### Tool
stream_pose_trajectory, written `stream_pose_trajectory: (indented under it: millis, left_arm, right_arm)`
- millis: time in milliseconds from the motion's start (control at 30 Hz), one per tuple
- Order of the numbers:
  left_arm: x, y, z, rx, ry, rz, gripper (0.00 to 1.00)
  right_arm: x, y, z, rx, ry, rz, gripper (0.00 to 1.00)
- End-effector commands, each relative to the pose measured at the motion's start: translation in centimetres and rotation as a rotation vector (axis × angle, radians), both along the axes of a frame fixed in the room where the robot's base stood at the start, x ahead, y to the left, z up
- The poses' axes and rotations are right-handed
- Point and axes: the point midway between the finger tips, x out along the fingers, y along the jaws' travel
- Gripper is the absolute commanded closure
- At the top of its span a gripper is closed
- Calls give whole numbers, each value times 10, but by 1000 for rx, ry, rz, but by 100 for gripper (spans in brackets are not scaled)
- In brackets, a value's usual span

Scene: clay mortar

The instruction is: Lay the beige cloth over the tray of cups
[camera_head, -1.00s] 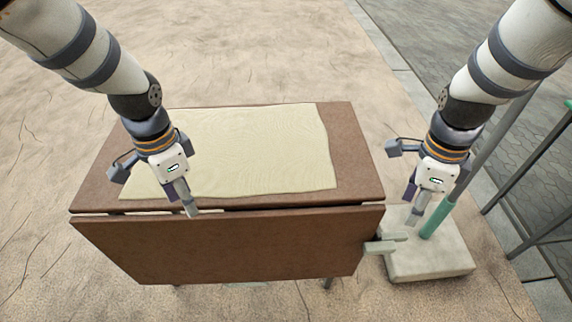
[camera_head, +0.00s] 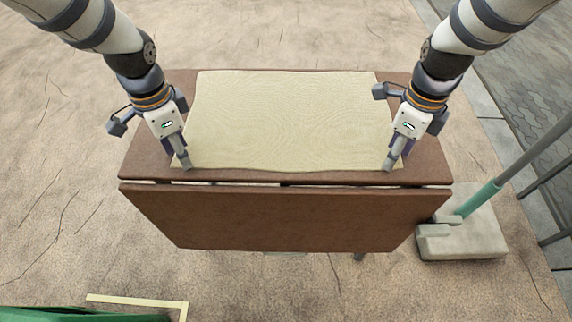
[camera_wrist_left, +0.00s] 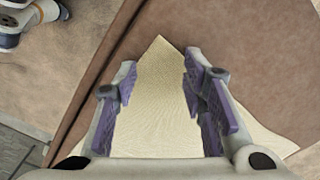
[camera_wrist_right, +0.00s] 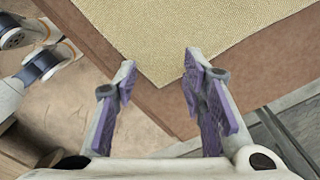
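The beige cloth (camera_head: 285,120) lies flat and spread out on the brown table (camera_head: 285,177). My left gripper (camera_head: 183,165) is at the cloth's near left corner. In the left wrist view the left gripper (camera_wrist_left: 160,68) is open, with a pointed cloth corner (camera_wrist_left: 158,90) showing between its fingers. My right gripper (camera_head: 392,165) is at the near right corner. In the right wrist view the right gripper (camera_wrist_right: 158,65) is open, with a cloth corner (camera_wrist_right: 155,50) between and beyond its fingertips. Neither gripper holds the cloth. No tray of cups is in view.
The table's front leaf (camera_head: 280,220) hangs down on the near side. A pale block base (camera_head: 465,235) with a green-sleeved pole (camera_head: 478,200) stands right of the table. A green object (camera_head: 80,314) and a pale strip (camera_head: 140,301) show at the lower left.

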Motion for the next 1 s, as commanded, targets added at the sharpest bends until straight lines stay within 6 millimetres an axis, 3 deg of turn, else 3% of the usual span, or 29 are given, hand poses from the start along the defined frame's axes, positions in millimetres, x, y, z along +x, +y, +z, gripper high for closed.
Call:
stream_pose_trajectory:
  millis: [367, 733, 1000]
  left_arm:
    - [-1, 0, -11, 0, 9, 0, 62]
    - [-3, 0, -13, 0, 13, 0, 100]
    - [-4, 1, -16, 2, 18, 0, 100]
  right_arm:
    - [-2, 0, -10, 0, 9, 1, 62]
    - [-3, 0, -13, -1, 14, 1, 100]
    - [-4, -1, -16, -1, 17, 1, 100]
